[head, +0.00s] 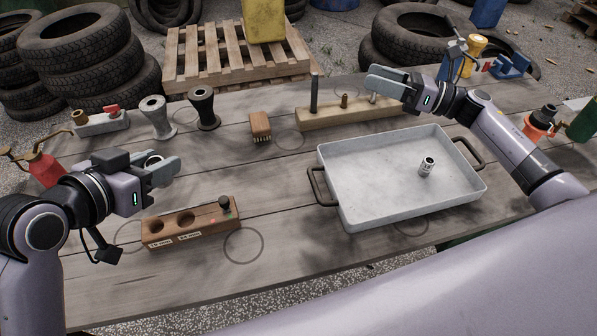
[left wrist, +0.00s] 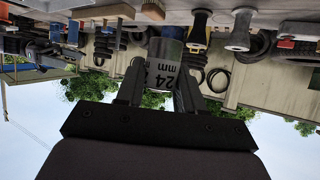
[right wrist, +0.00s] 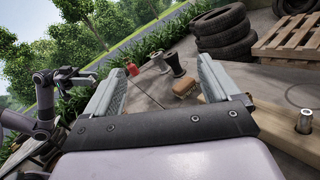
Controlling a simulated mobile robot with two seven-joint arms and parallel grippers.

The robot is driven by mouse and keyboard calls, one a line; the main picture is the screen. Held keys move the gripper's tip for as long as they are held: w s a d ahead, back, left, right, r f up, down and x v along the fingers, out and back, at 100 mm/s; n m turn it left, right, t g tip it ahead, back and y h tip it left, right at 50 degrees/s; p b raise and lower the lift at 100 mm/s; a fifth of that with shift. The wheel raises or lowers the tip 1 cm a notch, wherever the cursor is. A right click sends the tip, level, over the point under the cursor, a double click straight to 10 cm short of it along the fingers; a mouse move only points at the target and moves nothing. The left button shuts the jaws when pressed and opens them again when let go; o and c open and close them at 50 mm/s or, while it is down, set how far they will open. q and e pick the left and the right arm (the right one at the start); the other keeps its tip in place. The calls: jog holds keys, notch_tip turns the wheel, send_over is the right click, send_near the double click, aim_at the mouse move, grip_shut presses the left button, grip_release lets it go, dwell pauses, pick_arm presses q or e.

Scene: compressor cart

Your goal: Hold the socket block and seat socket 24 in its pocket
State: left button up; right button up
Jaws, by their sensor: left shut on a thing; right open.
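The wooden socket block (head: 190,228) lies on the table in the head view. It has two empty round pockets, labels on its front too small to read surely, and a black-knobbed piece at its right end. My left gripper (head: 168,168) is above and behind the block's left part, shut on socket 24 (left wrist: 165,62). The socket is a metal cylinder marked "24 mm" in the left wrist view, apart from the block. My right gripper (head: 378,84) is open and empty near the long wooden post board (head: 340,116), away from the socket block.
A grey tray (head: 350,200) with brown handles holds another metal socket (head: 427,167). A brush (head: 260,126), a black spool (head: 203,108), a grey spool (head: 157,117) and a red oil can (head: 38,168) stand farther back. The table between block and tray is clear.

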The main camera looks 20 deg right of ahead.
jog(key=s+a+f+n+g, duration=0.3)
jog(key=a+f+g, duration=0.1)
jog(key=a, duration=0.2)
jog(key=s+a+f+n+g+h, duration=0.1)
jog(key=s+a+f+n+g, duration=0.1)
jog(key=a, duration=0.5)
jog(key=s+a+f+n+g, duration=0.3)
jog(key=a+f+n+g, duration=0.2)
jog(key=a+f+n, duration=0.1)
jog(key=shift+s+a+f+g+h, duration=0.1)
jog(key=shift+s+a+g+h, duration=0.25)
jog(key=shift+a, duration=0.25)
jog(key=x, duration=1.2)
jog(key=shift+w+d+f, duration=0.1)
jog(key=shift+f, duration=0.05)
jog(key=c, duration=1.3)
